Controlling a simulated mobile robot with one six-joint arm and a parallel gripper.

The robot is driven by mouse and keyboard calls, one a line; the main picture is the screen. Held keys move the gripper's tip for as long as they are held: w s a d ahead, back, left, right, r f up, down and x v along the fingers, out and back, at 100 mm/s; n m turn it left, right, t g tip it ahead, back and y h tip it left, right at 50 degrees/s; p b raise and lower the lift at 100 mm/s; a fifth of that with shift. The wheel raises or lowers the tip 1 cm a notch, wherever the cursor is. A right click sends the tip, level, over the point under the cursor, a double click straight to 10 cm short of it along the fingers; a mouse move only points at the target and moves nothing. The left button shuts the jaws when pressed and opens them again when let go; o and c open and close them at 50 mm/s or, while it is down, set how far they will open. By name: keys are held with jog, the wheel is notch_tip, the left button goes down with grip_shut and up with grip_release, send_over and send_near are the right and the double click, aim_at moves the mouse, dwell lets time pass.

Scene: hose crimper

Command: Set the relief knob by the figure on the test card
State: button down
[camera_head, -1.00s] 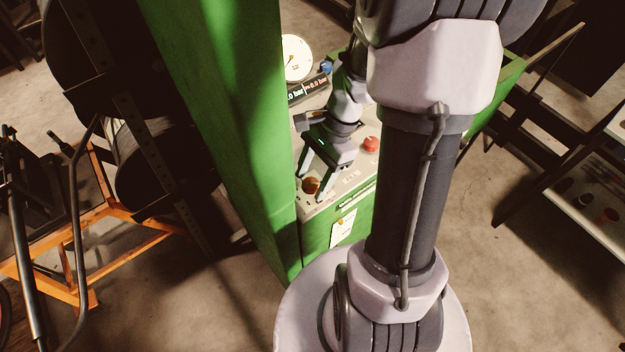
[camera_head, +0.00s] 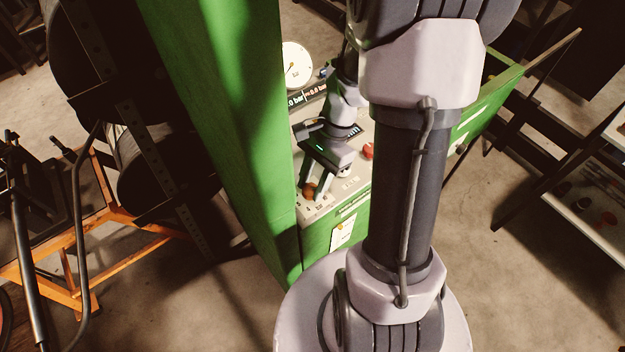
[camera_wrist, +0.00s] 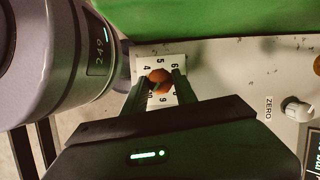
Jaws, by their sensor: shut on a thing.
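The relief knob is a round orange-brown knob (camera_wrist: 159,80) on a white dial plate (camera_wrist: 146,48) with black numbers around it. It also shows in the head view (camera_head: 309,191) at the front left of the panel. My gripper (camera_wrist: 158,84) is shut on the knob, one finger on each side of it. In the head view my gripper (camera_head: 311,188) reaches down onto the panel from above. A white card (camera_head: 343,232), likely the test card, hangs on the green front below the panel; its figure is too small to read.
A green column (camera_head: 225,110) stands close left of the panel. A white gauge (camera_head: 296,65) and a lit display (camera_head: 305,97) sit at the panel's back. A red button (camera_head: 368,151) is right of my gripper. A ZERO knob (camera_wrist: 297,110) shows in the wrist view.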

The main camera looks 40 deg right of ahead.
jog(key=n+p, duration=0.1)
jog(key=n, duration=0.1)
jog(key=n+g+p, duration=0.1)
jog(key=n, duration=0.1)
jog(key=shift+w+r+g+h+p, duration=0.1)
jog(key=shift+r+g+h+p, duration=0.05)
jog(key=shift+g+h+p, duration=0.2)
jog(key=shift+a+n+g+h+p, duration=0.1)
jog(key=shift+n+g+h+p, duration=0.25)
jog(key=shift+n+p, duration=0.8)
jog(key=shift+w+n+b, duration=0.1)
jog(key=shift+n+b, duration=0.2)
jog(key=shift+n, duration=0.25)
jog(key=c, duration=1)
grip_release()
jog(key=p+v, duration=0.5)
jog(key=v, duration=1.2)
jog(key=shift+p, duration=0.35)
